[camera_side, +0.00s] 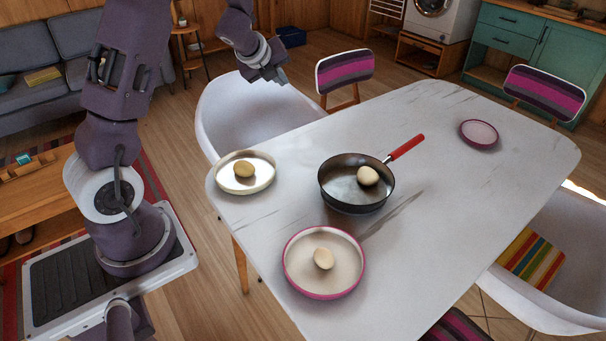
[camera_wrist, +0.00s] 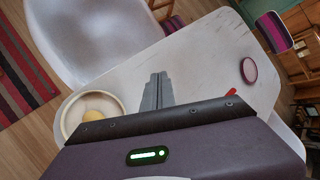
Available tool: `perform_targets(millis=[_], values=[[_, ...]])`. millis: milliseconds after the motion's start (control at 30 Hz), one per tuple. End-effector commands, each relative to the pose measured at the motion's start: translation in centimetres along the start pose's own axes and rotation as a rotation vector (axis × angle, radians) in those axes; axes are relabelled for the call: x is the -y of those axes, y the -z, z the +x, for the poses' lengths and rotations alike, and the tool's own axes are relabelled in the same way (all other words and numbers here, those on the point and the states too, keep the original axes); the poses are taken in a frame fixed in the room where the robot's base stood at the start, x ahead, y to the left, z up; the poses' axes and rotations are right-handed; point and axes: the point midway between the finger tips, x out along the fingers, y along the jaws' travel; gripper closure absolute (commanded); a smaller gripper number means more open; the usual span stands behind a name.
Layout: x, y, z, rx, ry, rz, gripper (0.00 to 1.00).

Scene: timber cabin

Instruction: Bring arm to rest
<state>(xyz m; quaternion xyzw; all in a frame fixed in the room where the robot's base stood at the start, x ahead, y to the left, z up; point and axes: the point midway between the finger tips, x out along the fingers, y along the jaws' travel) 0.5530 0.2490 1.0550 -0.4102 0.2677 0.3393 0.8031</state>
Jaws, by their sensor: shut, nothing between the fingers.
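My gripper (camera_side: 282,76) is raised at the top of the side view, above the white chair and off the table's far left edge. Its fingers are together and empty; they show closed in the wrist view (camera_wrist: 156,88). It touches nothing on the table (camera_side: 450,190). The arm comes down from the top left on my base.
A pan (camera_side: 337,196) with a red handle holds a pale egg-like item (camera_side: 367,176). A plate (camera_side: 240,187) and a pink-rimmed plate (camera_side: 308,286) each hold one more. A small pink plate (camera_side: 478,133) is empty. White chairs (camera_side: 225,110) and striped seats surround the table.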

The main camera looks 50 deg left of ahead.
Motion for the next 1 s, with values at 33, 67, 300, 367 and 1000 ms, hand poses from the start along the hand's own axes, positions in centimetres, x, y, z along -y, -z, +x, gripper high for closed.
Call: perform_targets(millis=[33, 67, 300, 367, 1000], values=[[2.7, -0.8, -4.3, 0.079, 0.054, -0.238, 1.00], [3.6, -0.9, -6.7, 0.113, 0.072, -0.395, 1.00], [1.3, 9.7, -24.9, 0.030, -0.040, -1.500, 1.00], [-0.3, 13.7, -28.1, -0.032, -0.131, -1.669, 1.00], [-4.9, 23.9, -35.5, -0.192, -0.440, -1.977, 1.00]])
